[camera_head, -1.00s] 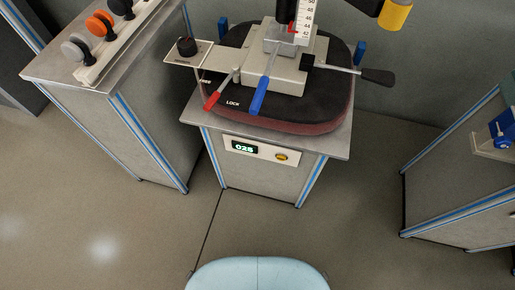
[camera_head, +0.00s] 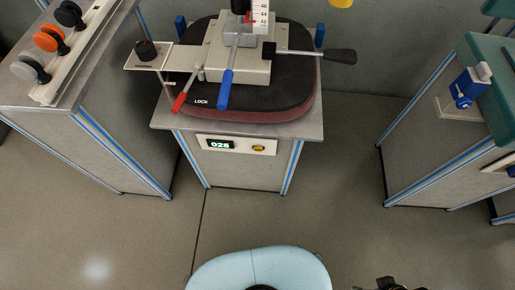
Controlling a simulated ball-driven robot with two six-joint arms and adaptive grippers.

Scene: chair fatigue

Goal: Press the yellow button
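The yellow button (camera_head: 258,148) is a small round knob on a pale panel (camera_head: 236,145) on the front of the middle cabinet. It sits right of a dark display (camera_head: 219,145) with green digits. Nothing covers or touches the button. A small black part of what looks like my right gripper (camera_head: 390,284) just enters at the bottom edge, right of centre, well below and apart from the button. Its fingers cannot be made out. My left gripper is not in view.
On the middle cabinet stands a test rig with a dark cushion (camera_head: 290,95), a red lever (camera_head: 182,100), a blue lever (camera_head: 226,90) and a black-knobbed handle (camera_head: 340,56). Cabinets flank it left (camera_head: 60,135) and right (camera_head: 425,150). The floor (camera_head: 325,215) in front is clear.

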